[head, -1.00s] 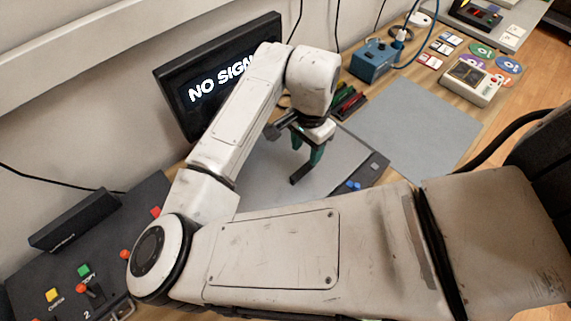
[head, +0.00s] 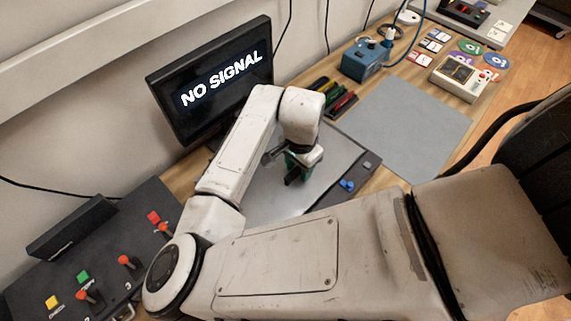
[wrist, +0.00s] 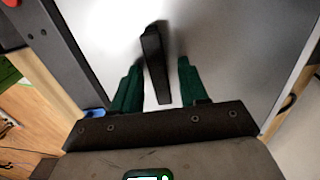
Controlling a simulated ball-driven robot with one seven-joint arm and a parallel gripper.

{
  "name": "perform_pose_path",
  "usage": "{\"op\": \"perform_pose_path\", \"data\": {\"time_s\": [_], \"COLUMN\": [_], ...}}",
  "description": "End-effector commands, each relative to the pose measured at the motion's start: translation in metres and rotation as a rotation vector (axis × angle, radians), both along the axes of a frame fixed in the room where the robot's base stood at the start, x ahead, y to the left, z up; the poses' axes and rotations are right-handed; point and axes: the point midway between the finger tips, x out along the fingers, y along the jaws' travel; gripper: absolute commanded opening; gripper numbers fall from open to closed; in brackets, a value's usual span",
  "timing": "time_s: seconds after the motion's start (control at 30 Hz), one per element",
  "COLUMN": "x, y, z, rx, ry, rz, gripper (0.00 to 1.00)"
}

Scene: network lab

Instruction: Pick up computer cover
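The computer cover (head: 272,190) is a flat, light grey metal panel with a black bar handle (head: 292,177) standing on it. It lies flat on a dark computer case on the bench, partly hidden by my arm. In the wrist view the cover (wrist: 232,38) fills the middle, with the handle (wrist: 153,58) running up the picture. My gripper (wrist: 158,75), with green fingers, is open. One finger is on each side of the handle, with a gap visible on both sides. In the head view my gripper (head: 301,163) is low over the handle.
A monitor (head: 210,80) reading "NO SIGNAL" stands behind the cover. A dark control panel (head: 110,255) with levers and buttons is at left. A bare grey mat (head: 405,125) and a blue box (head: 366,60) are further right.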

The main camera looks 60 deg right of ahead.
Motion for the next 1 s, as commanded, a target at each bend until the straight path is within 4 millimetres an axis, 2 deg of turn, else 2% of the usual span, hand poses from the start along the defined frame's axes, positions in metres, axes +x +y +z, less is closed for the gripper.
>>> {"op": "perform_pose_path", "data": {"time_s": [0.07, 0.43, 1.0], "x": [0.0001, 0.0001, 0.0003], "y": [0.0, 0.0, -0.0003], "z": [0.0002, 0.0005, 0.0031], "rx": [0.0, 0.0, -0.001], "ry": [0.0, 0.0, -0.001], "rz": [0.0, 0.0, 0.0], "gripper": [0.36, 0.0, 0.0]}}
